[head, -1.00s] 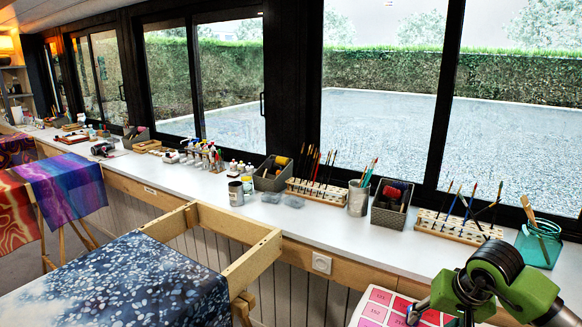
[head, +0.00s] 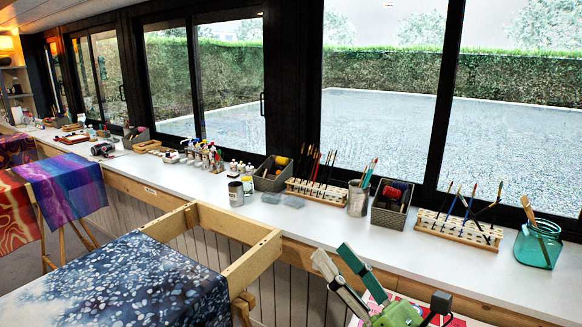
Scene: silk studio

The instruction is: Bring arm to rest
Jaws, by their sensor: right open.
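My right gripper (head: 331,254) is at the bottom of the head view, right of the middle. Its two grey and green fingers point up and to the left with a gap between them. It is open and I see nothing between the fingers. They show in front of the front edge of the white counter (head: 330,223). I cannot tell how far apart they are from it. My left gripper is not in view.
A pink swatch chart (head: 463,322) is partly hidden behind my right arm. A wooden frame (head: 250,262) with blue patterned cloth (head: 125,280) stands at the left. Brush racks (head: 460,228), a metal cup (head: 358,198) and a teal jar (head: 538,244) line the counter.

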